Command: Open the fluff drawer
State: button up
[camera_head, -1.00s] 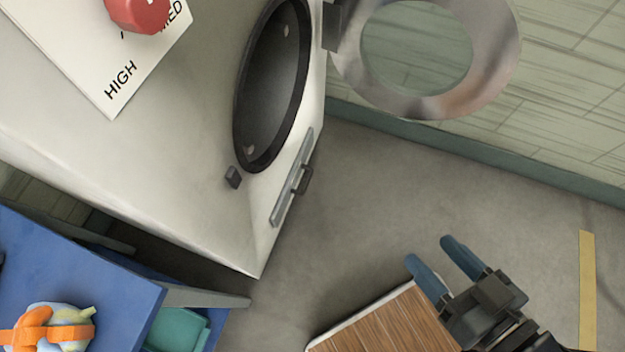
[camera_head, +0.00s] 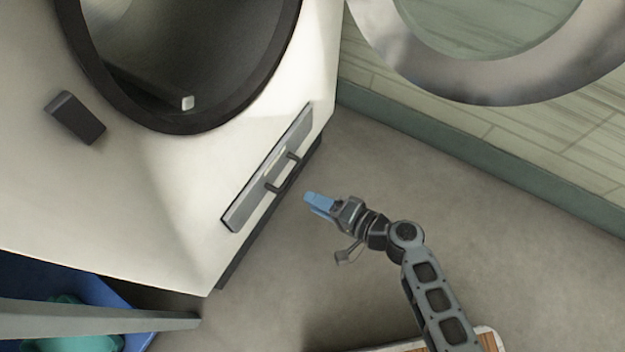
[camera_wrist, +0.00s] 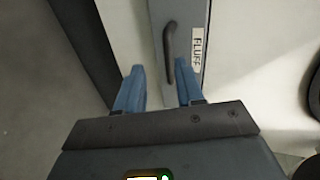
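The fluff drawer (camera_head: 250,194) is a grey panel low on the front of the white dryer, and it looks shut. Its dark bar handle (camera_head: 284,173) sticks out from the panel. In the wrist view the handle (camera_wrist: 169,52) stands upright beside a label (camera_wrist: 197,50) reading FLUFF. My gripper (camera_head: 314,203) has blue fingers and is just right of the handle in the head view. In the wrist view my gripper (camera_wrist: 158,78) is open, with the fingers apart. The handle's lower end lies between the fingertips in the picture; I cannot tell whether they touch it.
The dryer's round door (camera_head: 375,50) stands open at upper right, above the floor. A blue table or cart (camera_head: 105,285) is at lower left. A wood-topped surface (camera_head: 485,342) is at the bottom under my arm. The floor (camera_head: 400,170) on the right is clear.

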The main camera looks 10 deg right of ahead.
jog(key=y+b, duration=0.1)
send_near(291, 175)
notch_tip(291, 175, down, 2)
jog(key=w+a, duration=0.1)
jog(key=a, duration=0.1)
jog(key=shift+t, duration=0.3)
jog(key=shift+b+x, duration=1.25)
jog(key=shift+x, duration=2.6)
jog(key=shift+w+r, duration=0.1)
jog(key=shift+r, duration=0.1)
jog(key=shift+c, duration=0.4)
grip_shut()
jog(key=shift+d, duration=0.1)
